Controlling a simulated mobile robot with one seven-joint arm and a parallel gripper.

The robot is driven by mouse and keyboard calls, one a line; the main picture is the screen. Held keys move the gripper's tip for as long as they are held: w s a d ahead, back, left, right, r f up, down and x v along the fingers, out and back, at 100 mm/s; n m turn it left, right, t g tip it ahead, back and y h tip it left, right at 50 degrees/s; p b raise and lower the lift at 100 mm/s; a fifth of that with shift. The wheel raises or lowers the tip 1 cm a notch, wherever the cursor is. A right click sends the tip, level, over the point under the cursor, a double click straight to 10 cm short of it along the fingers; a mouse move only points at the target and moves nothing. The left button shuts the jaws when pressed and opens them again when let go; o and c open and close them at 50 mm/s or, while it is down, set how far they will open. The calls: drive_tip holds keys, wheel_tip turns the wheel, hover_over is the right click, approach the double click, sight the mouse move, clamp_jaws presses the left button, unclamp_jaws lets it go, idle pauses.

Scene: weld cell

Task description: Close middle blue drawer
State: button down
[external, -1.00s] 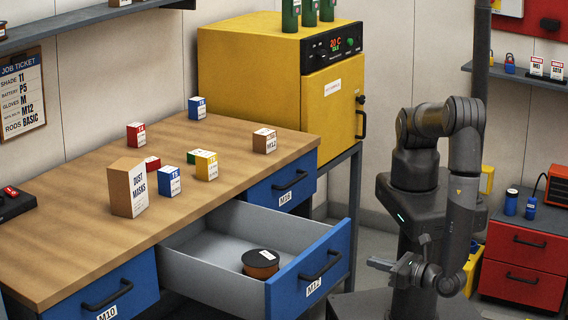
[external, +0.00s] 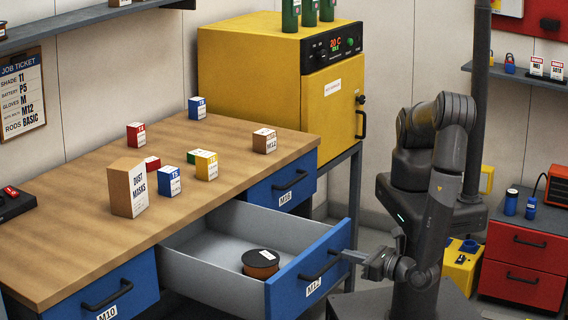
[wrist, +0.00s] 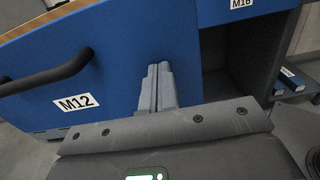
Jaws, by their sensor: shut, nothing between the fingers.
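The middle blue drawer, labelled M12 (external: 340,252), is pulled well out from under the wooden bench in the external view. A round brown-and-black spool (external: 261,263) lies inside it. Its blue front (wrist: 105,90) fills much of the wrist view, with the dark handle (wrist: 48,76) at the left. My gripper (external: 348,256) is shut and empty, its fingers pointing at the drawer front, right of the handle. In the wrist view the shut fingertips (wrist: 159,68) overlap the blue front right of the M12 label; I cannot tell whether they touch it.
Drawers M10 (external: 110,292) and M16 (external: 290,183) look shut on either side. The bench top (external: 100,232) holds several small boxes. A yellow oven (external: 250,85) stands behind. A red cabinet (external: 524,262) and a yellow case (external: 462,268) stand at the right.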

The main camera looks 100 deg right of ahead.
drive_tip(key=x, duration=3.3)
drive_tip(key=shift+f, duration=0.15)
drive_tip(key=shift+w+d, duration=0.25)
drive_tip(key=shift+d, duration=0.05)
drive_tip(key=shift+w+d, duration=0.1)
hover_over(288, 258)
drive_tip(key=shift+d, duration=0.1)
